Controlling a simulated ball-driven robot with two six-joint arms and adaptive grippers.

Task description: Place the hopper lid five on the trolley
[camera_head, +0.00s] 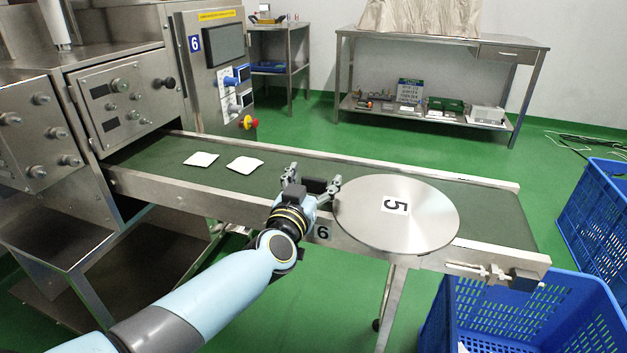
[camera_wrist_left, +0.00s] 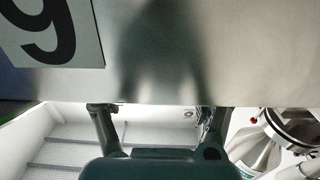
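The hopper lid five (camera_head: 424,222) is a round flat steel disc with a white label marked 5. It lies over the right part of the conveyor and overlaps its front rail. My left gripper (camera_head: 314,184) is at the lid's left edge, its two fingers spread apart with nothing seen between them. In the left wrist view both fingers (camera_wrist_left: 155,120) are apart below a grey metal surface with a cropped label that looks like 9. Whether a finger touches the lid is unclear. My right gripper is out of view. I cannot make out a trolley.
The green conveyor belt (camera_head: 290,180) carries two white teabag packets (camera_head: 245,165) left of my gripper. Blue crates (camera_head: 540,310) stand at the right. A steel table (camera_head: 445,42) stands at the back wall. The green floor between is clear.

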